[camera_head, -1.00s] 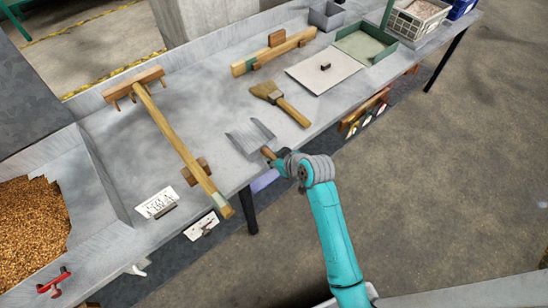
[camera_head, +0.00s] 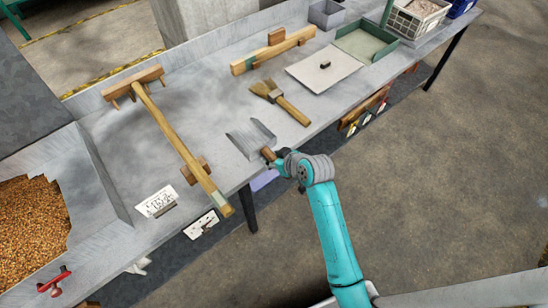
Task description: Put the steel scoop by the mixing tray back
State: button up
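The steel scoop (camera_head: 251,139) is a grey metal pan with a short wooden handle (camera_head: 268,154), near the front edge of the steel bench (camera_head: 222,97). Its open end faces up and left in the picture. My gripper (camera_head: 274,160) is at the handle, with my teal arm reaching in from below. The fingers are small and partly hidden by my wrist, so I cannot tell whether they are closed on the handle. I cannot tell whether the scoop touches the bench. The tray of brown grain (camera_head: 32,232) is at the far left.
A wooden rake (camera_head: 165,122) lies left of the scoop, on a small wooden rest. A brush (camera_head: 283,103) lies behind the scoop. Further right are a wooden bar (camera_head: 274,52), a flat plate with a knob (camera_head: 325,72), a green tray (camera_head: 366,41) and a white crate (camera_head: 418,18).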

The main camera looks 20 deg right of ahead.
dwell(0.3)
jog(key=v, duration=1.2)
jog(key=s+a+f+m+t+h, duration=0.1)
jog(key=s+f+m, duration=0.15)
jog(key=s, duration=0.65)
jog(key=s+a+f+m+t+h, duration=0.1)
jog(key=s+f+t+h, duration=0.15)
jog(key=s, duration=0.65)
jog(key=s+r, duration=0.3)
jog(key=s, duration=0.2)
jog(key=s+r+t, duration=0.1)
jog(key=s+r, duration=0.2)
jog(key=s, duration=0.3)
jog(key=s+r+t, duration=0.1)
jog(key=s+r, duration=0.3)
jog(key=s, duration=0.1)
jog(key=shift+s+a+y, duration=0.3)
jog(key=shift+s+y, duration=0.05)
